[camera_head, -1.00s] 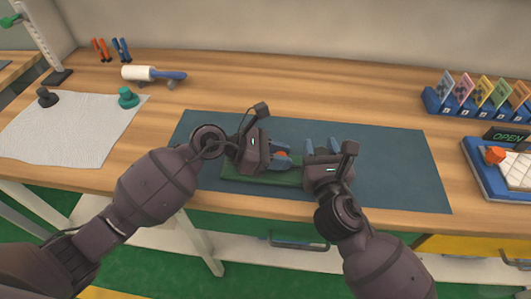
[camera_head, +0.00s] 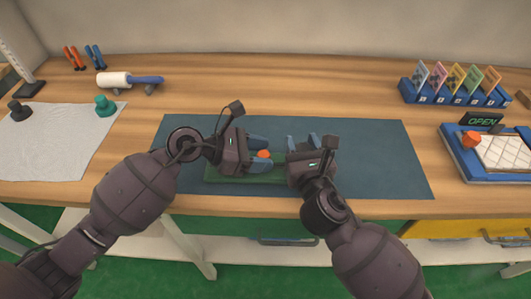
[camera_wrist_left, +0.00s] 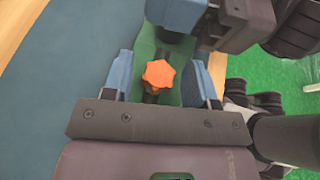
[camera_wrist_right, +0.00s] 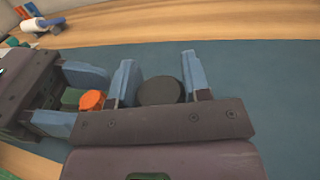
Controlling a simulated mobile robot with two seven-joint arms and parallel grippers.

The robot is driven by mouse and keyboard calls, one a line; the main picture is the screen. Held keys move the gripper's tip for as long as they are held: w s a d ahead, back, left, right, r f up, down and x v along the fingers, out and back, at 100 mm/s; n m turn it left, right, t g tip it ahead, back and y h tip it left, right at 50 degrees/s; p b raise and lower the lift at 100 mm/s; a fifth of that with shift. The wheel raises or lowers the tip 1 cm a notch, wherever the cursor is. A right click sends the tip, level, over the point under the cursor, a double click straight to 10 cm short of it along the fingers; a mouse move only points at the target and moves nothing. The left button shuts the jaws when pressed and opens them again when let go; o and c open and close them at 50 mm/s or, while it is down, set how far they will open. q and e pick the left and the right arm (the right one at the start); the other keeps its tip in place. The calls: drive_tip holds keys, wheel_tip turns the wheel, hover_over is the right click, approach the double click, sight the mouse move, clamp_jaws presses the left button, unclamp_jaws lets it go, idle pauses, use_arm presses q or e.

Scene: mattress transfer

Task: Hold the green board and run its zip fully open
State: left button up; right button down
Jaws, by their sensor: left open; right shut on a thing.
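The green board (camera_head: 240,177) lies on the blue-grey mat, partly hidden under my grippers. An orange lobed knob (camera_head: 264,154) sits above it on a dark part; it also shows in the left wrist view (camera_wrist_left: 158,74). My left gripper (camera_head: 266,152) is open, with its blue fingers on either side of the knob and gaps between. My right gripper (camera_head: 302,142) is shut on a dark round knob (camera_wrist_right: 160,91), seen between its fingers in the right wrist view. I cannot make out the zip's teeth.
The mat (camera_head: 380,160) is clear to the right. A white cloth (camera_head: 50,145) with two knobs lies left, a roller (camera_head: 115,79) behind it. A card rack (camera_head: 455,95) and a blue tray (camera_head: 457,165) stand right. My two grippers are close together.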

use_arm(q)
drive_tip(key=v, duration=1)
drive_tip(key=shift+a+r, duration=0.2)
drive_tip(key=shift+a, duration=0.15)
use_arm(e)
drive_tip(key=c, duration=0.5)
unclamp_jaws()
